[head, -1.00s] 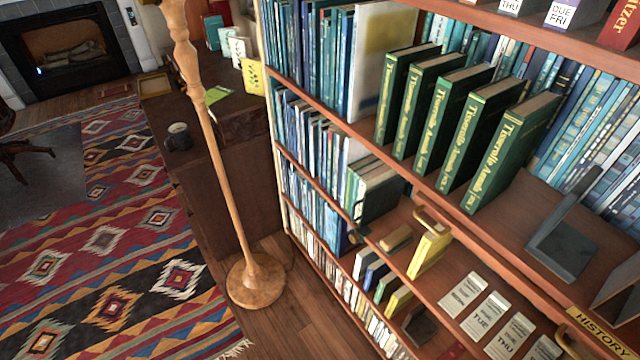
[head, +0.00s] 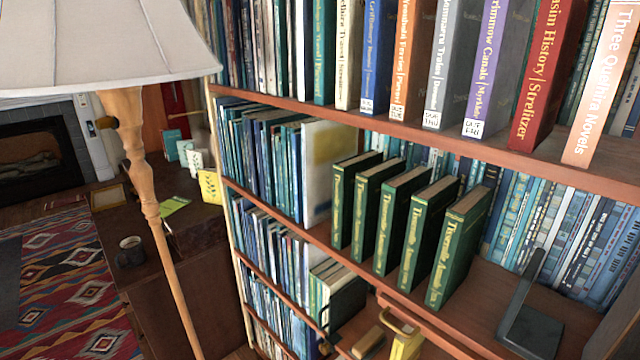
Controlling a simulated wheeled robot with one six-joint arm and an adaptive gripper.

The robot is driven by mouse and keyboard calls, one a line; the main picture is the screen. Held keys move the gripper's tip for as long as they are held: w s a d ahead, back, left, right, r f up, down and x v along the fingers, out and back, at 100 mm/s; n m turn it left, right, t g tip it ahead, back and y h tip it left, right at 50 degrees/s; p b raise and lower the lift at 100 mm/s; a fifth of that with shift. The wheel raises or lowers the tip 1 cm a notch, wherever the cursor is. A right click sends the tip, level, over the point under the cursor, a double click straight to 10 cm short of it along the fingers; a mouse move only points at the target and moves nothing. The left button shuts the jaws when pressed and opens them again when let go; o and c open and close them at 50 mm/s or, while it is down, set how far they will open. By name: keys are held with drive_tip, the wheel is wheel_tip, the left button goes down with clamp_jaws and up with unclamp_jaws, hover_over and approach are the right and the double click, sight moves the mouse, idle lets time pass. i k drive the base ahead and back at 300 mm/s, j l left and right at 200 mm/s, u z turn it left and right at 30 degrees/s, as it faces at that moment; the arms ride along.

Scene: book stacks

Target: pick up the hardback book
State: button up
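Several books stand upright on the shelves in the head view, and I cannot tell which one the task calls the hardback book. A row of matching green books with gold spine lettering (head: 401,235) stands slightly apart from each other on the middle shelf. On the shelf above stand a dark red book (head: 545,75), an orange and white book (head: 600,85), a purple and white book (head: 492,65) and a blue book (head: 378,60). My gripper is not in view.
A wooden floor lamp (head: 135,150) with a white shade (head: 110,45) stands left of the bookcase. A dark metal bookend (head: 530,325) sits right of the green books on bare shelf. A dark cabinet with a mug (head: 131,252) is at left.

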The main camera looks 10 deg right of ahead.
sight(557, 31)
drive_tip(key=k+j+z, duration=0.15)
drive_tip(key=j+z, duration=0.15)
drive_tip(key=j, duration=0.15)
drive_tip(key=k+j+z, duration=0.3)
drive_tip(key=j, duration=0.15)
drive_tip(key=k+j+z, duration=0.15)
drive_tip(key=j+z, duration=0.15)
drive_tip(key=j, duration=0.1)
